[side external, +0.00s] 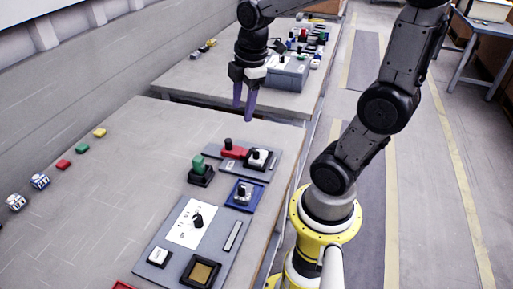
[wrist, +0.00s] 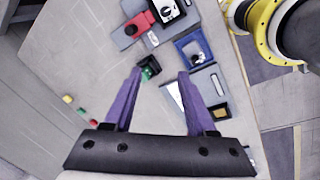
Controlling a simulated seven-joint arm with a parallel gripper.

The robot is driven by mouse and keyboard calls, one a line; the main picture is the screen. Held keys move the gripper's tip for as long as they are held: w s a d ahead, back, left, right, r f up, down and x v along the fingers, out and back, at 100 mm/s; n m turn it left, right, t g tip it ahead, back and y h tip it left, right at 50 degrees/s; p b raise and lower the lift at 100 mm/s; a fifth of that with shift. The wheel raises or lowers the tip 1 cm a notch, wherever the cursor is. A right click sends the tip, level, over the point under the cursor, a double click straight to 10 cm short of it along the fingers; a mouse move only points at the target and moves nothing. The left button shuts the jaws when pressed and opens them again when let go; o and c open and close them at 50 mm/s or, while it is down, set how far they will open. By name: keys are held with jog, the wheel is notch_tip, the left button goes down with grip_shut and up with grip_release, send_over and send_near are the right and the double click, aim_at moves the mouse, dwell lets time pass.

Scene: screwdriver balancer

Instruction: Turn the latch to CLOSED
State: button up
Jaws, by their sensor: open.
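No CLOSED label can be read, so I cannot tell for certain which fixture is the latch. A red piece with a black knob (side external: 233,151), latch-like, sits on a small grey panel; it is also in the wrist view (wrist: 138,25). Beside it is a white block with a black knob (side external: 258,158). A black pointer knob (side external: 197,220) stands on a white sheet on the larger grey panel. My gripper (side external: 243,110) is open and empty, with purple fingers pointing down, above the table beyond these fixtures. In the wrist view its fingertips (wrist: 160,73) show apart.
A green block on a black base (side external: 200,170) and a blue frame with a knob (side external: 243,195) stand between the panels. Small coloured blocks (side external: 82,149) and dice (side external: 40,181) lie at the left. The table (side external: 120,195) between is clear. Another table with clutter is behind.

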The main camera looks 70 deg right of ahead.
jog(key=m+g, duration=0.2)
send_over(256, 150)
notch_tip(256, 150, down, 5)
jog(key=shift+y, duration=0.4)
notch_tip(256, 150, down, 14)
jog(key=shift+d+f, duration=0.1)
jog(key=shift+c, duration=0.4)
grip_shut()
